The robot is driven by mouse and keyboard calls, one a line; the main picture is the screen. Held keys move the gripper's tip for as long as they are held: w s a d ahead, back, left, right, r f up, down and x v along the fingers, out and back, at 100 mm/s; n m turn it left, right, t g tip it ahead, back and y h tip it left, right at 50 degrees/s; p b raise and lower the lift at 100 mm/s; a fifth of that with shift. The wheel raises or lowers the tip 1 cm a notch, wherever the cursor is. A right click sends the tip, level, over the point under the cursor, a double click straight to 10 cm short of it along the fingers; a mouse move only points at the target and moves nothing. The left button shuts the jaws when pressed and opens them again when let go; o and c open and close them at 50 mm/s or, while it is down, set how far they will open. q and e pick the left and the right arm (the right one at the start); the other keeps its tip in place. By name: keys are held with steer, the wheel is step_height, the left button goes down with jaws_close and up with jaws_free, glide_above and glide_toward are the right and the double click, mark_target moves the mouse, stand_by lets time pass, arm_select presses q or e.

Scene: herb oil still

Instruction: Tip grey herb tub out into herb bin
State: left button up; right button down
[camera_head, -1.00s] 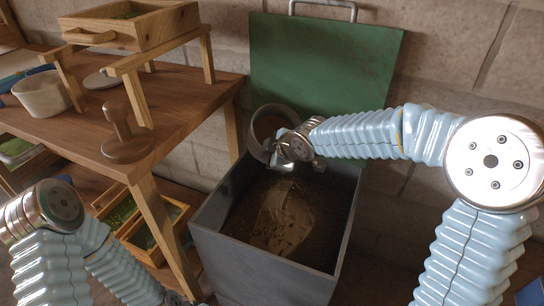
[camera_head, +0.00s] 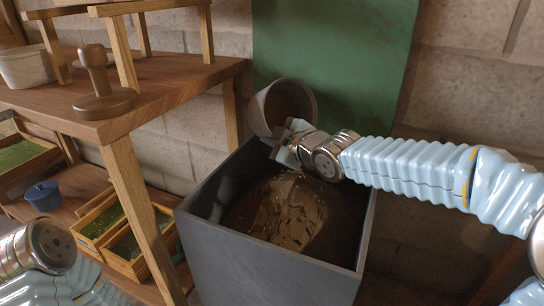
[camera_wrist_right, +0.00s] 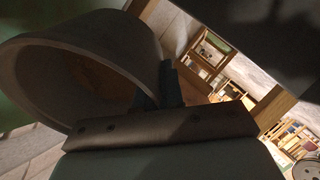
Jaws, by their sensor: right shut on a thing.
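The grey herb tub (camera_head: 264,112) is tipped on its side at the back rim of the herb bin, its mouth turned toward the bin. My right gripper (camera_head: 287,138) is shut on the tub's wall and holds it up. In the right wrist view the tub (camera_wrist_right: 120,42) fills the upper left beside the gripper (camera_wrist_right: 172,88), and its shaded inside looks brown. The herb bin (camera_head: 270,262) is a dark grey open box. A lighter brown patch with small flecks lies on its dark contents. My left arm shows at lower left; its gripper is out of view.
A green lid panel (camera_head: 335,50) stands upright behind the bin. A wooden table (camera_head: 165,88) at left holds a wooden stamper (camera_head: 104,90) and a pale pot (camera_head: 27,66). Below are wooden boxes of green herbs (camera_head: 135,250) and a blue pot (camera_head: 42,195).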

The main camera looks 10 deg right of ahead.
steer(key=f+t+y+b, duration=0.1)
steer(key=t+b, duration=0.1)
steer(key=b, duration=0.2)
steer(key=shift+a, duration=0.1)
steer(key=t+y, duration=0.1)
steer(key=t, duration=0.1)
steer(key=f+t+y, duration=0.1)
steer(key=t, duration=0.1)
steer(key=shift+w+t, duration=0.1)
steer(key=shift+t, duration=0.2)
stand_by(1.6)
